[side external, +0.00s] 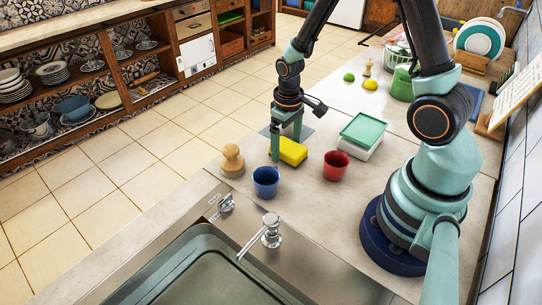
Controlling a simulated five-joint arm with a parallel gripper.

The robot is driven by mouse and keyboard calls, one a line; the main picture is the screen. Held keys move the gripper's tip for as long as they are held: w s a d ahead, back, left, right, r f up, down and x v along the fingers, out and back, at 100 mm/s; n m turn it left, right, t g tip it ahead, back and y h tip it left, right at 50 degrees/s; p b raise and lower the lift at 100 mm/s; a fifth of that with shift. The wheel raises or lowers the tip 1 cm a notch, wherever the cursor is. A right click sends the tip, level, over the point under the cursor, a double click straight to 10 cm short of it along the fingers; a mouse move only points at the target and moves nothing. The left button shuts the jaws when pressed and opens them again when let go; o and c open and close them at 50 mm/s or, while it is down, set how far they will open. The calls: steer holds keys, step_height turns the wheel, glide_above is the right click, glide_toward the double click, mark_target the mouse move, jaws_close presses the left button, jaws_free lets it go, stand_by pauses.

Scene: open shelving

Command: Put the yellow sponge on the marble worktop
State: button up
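The yellow sponge (291,152) is in the side external view, at the middle of the light stone worktop (220,185). My gripper (286,142) points down at it. One pale green finger is at the sponge's left end and the other stands behind its top. The fingers are apart. I cannot tell whether they touch or grip the sponge, or whether the sponge rests on the surface. A flat grey square (303,131) lies behind the fingers, partly hidden.
A blue cup (266,182) and a red cup (335,166) stand close in front of the sponge. A green-lidded container (363,132) is right. The sink (200,275) and tap (270,230) are in front.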

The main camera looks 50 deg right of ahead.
step_height(320, 180, up, 11)
step_height(320, 180, up, 12)
steer(key=t, duration=0.5)
glide_above(286, 145)
steer(key=s+a, duration=0.5)
steer(key=shift+s+r+t, duration=0.2)
steer(key=shift+r+t, duration=0.1)
steer(key=shift+r, duration=0.1)
stand_by(0.9)
